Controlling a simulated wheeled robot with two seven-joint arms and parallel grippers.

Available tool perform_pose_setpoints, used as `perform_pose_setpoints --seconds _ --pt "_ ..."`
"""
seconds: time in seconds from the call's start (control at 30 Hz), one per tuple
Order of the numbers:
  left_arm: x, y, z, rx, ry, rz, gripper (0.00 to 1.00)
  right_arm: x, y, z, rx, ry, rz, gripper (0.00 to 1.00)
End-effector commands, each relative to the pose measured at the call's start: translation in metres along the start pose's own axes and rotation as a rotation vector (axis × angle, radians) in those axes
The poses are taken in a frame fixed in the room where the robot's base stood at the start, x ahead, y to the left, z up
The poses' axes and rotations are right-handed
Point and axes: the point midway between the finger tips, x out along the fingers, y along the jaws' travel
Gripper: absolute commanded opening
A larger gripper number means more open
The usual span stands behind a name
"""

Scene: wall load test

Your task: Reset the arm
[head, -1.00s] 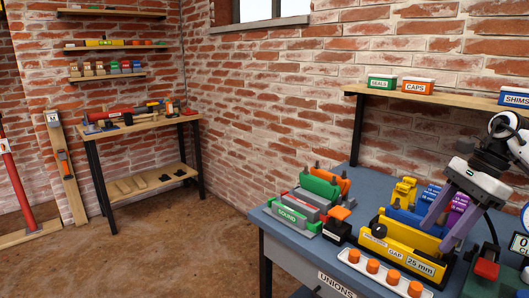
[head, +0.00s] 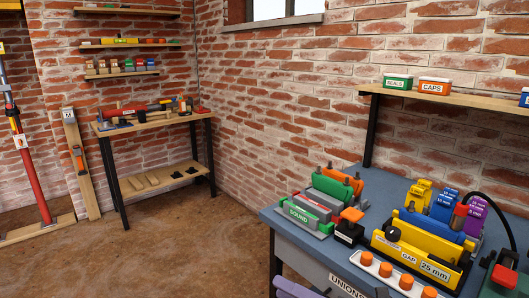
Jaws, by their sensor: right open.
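My right gripper (head: 291,289) shows only as a purple finger piece at the bottom edge of the head view, in front of the blue bench (head: 283,232). It is open, and nothing shows between its jaws; most of it is cut off by the frame. My left gripper is out of view. The yellow "GAP 25 mm" block (head: 408,250) stands on the bench, apart from my right gripper.
The bench holds a green "SOUND" fixture (head: 300,215), a white tray (head: 398,287) of orange caps and a red-topped box (head: 503,277). A shelf with bins (head: 434,87) hangs above. A wooden workbench (head: 150,122) stands back left. The floor between is clear.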

Motion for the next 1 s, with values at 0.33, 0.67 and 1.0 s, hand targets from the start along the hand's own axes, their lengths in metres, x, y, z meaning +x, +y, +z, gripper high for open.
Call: perform_pose_setpoints --seconds 0.33,0.67,1.0 --pt "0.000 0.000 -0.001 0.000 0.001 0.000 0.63 -0.125 -0.104 -0.091 1.290 -0.773 -0.148 0.51" --pt "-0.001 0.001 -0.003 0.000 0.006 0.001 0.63 -0.241 -0.142 -0.222 2.000 -1.278 -0.291 0.51" --pt "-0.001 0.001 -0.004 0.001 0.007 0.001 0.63 -0.253 -0.142 -0.239 2.074 -1.339 -0.309 0.51"
